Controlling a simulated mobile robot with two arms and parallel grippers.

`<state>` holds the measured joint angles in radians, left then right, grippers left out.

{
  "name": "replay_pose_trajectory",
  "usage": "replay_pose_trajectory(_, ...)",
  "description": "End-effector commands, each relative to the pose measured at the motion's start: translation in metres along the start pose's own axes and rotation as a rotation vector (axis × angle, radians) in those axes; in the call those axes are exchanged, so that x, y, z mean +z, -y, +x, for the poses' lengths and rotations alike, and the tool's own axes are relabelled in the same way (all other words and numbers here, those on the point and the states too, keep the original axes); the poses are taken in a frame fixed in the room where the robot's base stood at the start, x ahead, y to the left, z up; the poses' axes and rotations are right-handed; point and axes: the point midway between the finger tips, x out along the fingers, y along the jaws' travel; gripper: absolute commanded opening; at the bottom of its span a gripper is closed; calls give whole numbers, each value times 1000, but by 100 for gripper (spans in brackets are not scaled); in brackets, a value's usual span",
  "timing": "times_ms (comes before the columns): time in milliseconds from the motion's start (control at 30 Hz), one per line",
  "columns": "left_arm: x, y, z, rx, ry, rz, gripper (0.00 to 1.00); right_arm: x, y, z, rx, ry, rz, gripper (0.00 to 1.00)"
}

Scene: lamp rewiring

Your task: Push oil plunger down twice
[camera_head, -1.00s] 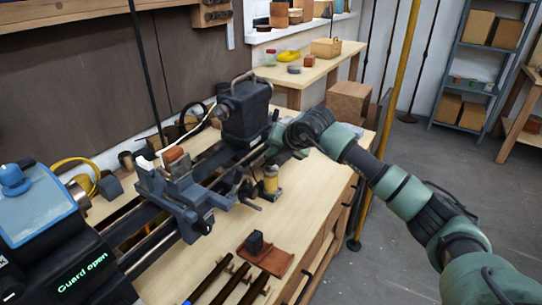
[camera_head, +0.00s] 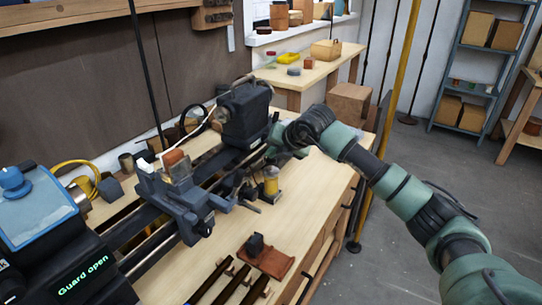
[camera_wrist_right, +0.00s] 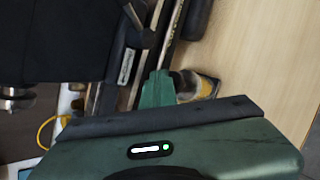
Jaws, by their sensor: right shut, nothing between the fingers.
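A small yellow oil can (camera_head: 271,181) with a dark top stands upright on the bench beside the lathe. It also shows in the right wrist view (camera_wrist_right: 207,86), just right of the green fingertips. My right gripper (camera_head: 272,150) is above the can in the head view, reaching in from the right; its fingers (camera_wrist_right: 157,88) are shut and empty. The plunger itself is too small to make out, and I cannot tell whether the fingers touch it. My left gripper is not in view.
The lathe (camera_head: 185,205) runs along the left of the bench, its screen reading "Guard open". A dark block (camera_head: 255,243) sits on a brown leather piece (camera_head: 272,262), near several dark-handled tools (camera_head: 232,286). The bench top (camera_head: 315,190) right of the can is clear.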

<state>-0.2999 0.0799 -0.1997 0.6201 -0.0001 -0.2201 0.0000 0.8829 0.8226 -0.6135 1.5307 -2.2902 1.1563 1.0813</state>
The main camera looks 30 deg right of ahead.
Motion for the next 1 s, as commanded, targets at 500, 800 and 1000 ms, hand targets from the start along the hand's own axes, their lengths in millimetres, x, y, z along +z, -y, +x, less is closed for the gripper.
replay_pose_trajectory(500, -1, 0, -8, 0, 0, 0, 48, 10, -9, -13, 0, 1, 0, 0)
replay_pose_trajectory(800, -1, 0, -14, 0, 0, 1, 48, 16, -15, -21, 2, 3, 0, 0)
replay_pose_trajectory(1000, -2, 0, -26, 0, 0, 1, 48, 26, -26, -35, 2, 2, 0, 0)
